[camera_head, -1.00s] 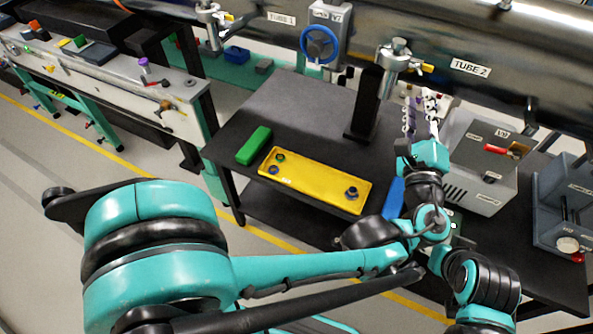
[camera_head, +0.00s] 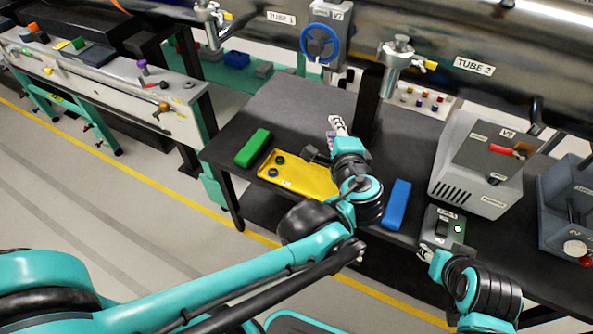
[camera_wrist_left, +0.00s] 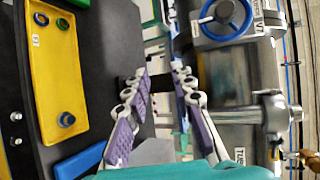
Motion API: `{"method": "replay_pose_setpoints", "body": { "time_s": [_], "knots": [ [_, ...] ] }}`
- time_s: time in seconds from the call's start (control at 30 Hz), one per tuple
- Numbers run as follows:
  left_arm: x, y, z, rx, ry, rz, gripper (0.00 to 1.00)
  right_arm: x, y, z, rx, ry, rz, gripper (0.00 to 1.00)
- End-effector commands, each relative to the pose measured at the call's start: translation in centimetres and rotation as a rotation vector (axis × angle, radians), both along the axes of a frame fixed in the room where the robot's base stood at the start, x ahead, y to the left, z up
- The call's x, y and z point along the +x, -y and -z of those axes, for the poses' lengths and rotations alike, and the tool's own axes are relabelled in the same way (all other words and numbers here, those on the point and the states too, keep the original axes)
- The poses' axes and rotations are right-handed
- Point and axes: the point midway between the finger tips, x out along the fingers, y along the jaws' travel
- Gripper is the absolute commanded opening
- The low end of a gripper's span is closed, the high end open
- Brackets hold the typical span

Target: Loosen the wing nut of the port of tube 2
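The port of tube 2 (camera_head: 396,58) is a metal fitting on the big pipe, left of the TUBE 2 label (camera_head: 474,67). Its yellow wing nut (camera_head: 431,66) sticks out to the right. In the left wrist view the port (camera_wrist_left: 268,113) lies sideways at the right, with yellow (camera_wrist_left: 274,153) below it. My left gripper (camera_head: 335,125) is over the table, below and left of the port and apart from it. Its purple-padded fingers (camera_wrist_left: 160,82) are spread with nothing between them. My right gripper (camera_head: 428,254) is low beside a small grey box; its fingers are too small to read.
A black post (camera_head: 367,103) stands close to my left gripper. The table holds a yellow tray (camera_head: 300,177), a green block (camera_head: 253,148), a blue block (camera_head: 395,204) and a grey controller box (camera_head: 480,165). A blue handwheel (camera_head: 319,42) is left of the port.

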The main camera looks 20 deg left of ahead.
Motion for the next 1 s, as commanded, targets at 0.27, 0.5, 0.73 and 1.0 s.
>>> {"method": "replay_pose_setpoints", "body": {
  "time_s": [0.27,0.5,0.73,1.0],
  "knots": [
    [-2.6,-3.7,4.1,-0.232,-0.072,-0.104,0.24,0.0,0.0,1.0,0.000,0.000,0.000,0.40],
    [-5.3,-5.9,7.4,-0.442,-0.119,-0.201,0.24,0.0,0.0,1.8,0.000,0.000,0.000,0.40],
    [-6.9,-6.6,9.0,-0.566,-0.140,-0.256,0.24,0.0,0.0,2.2,0.000,0.000,0.000,0.40],
    [-7.1,-6.6,9.3,-0.593,-0.145,-0.267,0.24,0.0,0.0,2.2,0.000,0.000,0.000,0.40]
  ]
}}
